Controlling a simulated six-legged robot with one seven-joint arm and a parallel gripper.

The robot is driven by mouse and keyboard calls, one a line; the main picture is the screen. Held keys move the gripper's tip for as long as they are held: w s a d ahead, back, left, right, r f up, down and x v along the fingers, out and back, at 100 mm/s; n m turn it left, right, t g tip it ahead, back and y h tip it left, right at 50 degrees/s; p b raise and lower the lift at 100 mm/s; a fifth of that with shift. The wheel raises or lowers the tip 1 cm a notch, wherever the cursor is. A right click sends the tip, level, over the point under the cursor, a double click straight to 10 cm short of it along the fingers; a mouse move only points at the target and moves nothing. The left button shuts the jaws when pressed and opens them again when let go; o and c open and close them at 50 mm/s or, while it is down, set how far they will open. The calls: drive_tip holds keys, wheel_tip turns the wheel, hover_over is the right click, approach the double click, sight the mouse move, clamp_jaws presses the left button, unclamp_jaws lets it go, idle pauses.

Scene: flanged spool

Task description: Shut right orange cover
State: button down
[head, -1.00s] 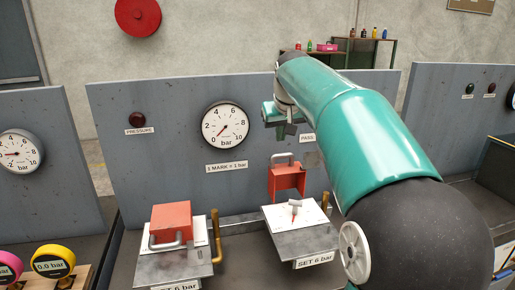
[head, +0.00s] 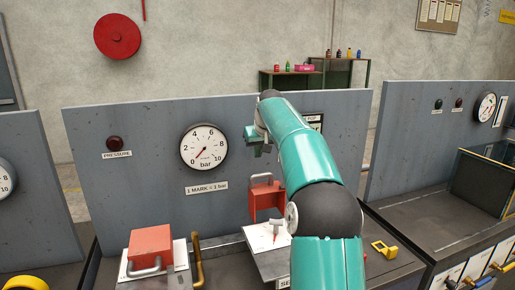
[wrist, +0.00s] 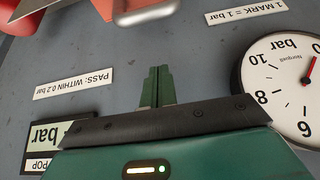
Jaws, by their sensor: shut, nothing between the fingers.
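The right orange cover (head: 267,201) stands raised and open in the head view, with a grey handle (head: 261,179) at its top. Below it, a small valve with a pale handle (head: 275,228) is exposed on a white plate. My gripper (head: 257,150) is in front of the panel, above the raised cover and apart from it. In the wrist view my gripper's fingers (wrist: 155,76) are together and empty. That view is upside down, and part of an orange cover (wrist: 20,20) and a grey handle (wrist: 145,12) show at its top edge. My arm hides part of the right bench.
A left orange cover (head: 151,245) lies shut, with a brass lever (head: 197,260) beside it. The grey panel (head: 110,200) behind carries a round gauge (head: 203,147). A yellow bracket (head: 384,250) sits on the bench to the right.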

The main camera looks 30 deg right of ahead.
sight(260, 185)
drive_tip(key=x, duration=0.5)
drive_tip(key=shift+f, duration=0.25)
drive_tip(key=s, duration=0.3)
drive_tip(key=shift+a+f, duration=0.25)
drive_tip(key=shift+a, duration=0.15)
drive_tip(key=shift+s+a, duration=0.15)
drive_tip(key=shift+s, duration=0.25)
drive_tip(key=shift+w, duration=0.1)
